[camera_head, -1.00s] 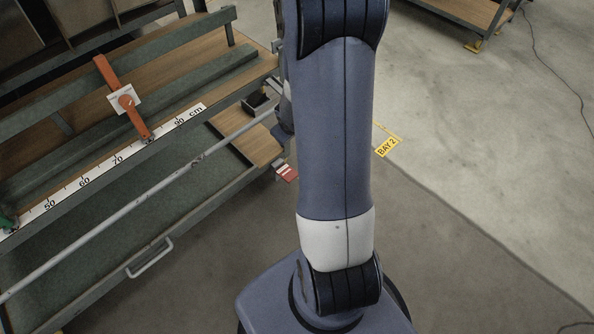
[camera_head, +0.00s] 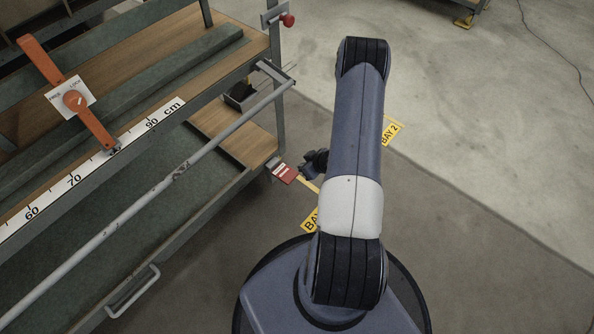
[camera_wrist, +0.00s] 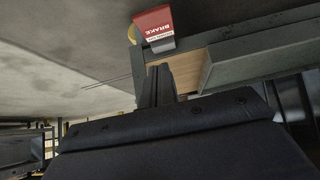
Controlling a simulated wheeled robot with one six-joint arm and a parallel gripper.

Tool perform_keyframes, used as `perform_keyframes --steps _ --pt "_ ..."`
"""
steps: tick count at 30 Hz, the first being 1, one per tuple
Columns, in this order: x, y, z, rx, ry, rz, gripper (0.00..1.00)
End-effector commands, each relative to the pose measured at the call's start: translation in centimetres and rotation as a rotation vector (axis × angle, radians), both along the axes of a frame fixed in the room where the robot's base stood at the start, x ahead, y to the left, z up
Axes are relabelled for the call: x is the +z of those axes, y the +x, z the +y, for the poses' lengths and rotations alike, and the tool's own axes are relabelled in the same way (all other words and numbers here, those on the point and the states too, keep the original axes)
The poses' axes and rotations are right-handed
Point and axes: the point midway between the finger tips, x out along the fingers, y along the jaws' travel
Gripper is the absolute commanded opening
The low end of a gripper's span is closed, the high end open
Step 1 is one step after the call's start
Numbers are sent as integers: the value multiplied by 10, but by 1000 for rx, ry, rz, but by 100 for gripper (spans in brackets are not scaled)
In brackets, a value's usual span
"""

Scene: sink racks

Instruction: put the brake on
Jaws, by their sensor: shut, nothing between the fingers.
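The brake is a red pedal (camera_head: 284,173) with a white label, low at the near right corner of the bench frame in the head view. In the wrist view the pedal (camera_wrist: 152,22) shows at the top, its lettering "BRAKE" upside down. My gripper (camera_head: 306,168) is partly hidden behind my arm in the head view, just right of the pedal. In the wrist view my gripper (camera_wrist: 158,70) is shut and empty, its fingertips pointing toward the pedal. They look apart from it; the exact gap is hard to tell.
A bench with a red-orange lever (camera_head: 75,98) and a centimetre scale (camera_head: 95,165) stands at the left. A grey rail (camera_head: 150,195) runs along its front. A red knob (camera_head: 287,20) sits on a post. Open floor (camera_head: 470,140) lies to the right.

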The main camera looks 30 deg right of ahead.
Motion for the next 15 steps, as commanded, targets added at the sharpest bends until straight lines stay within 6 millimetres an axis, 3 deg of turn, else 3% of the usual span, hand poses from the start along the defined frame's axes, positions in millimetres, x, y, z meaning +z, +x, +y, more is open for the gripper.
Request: perform_keyframes --steps 15 --pt "-78 57 22 3 -1 1 0"
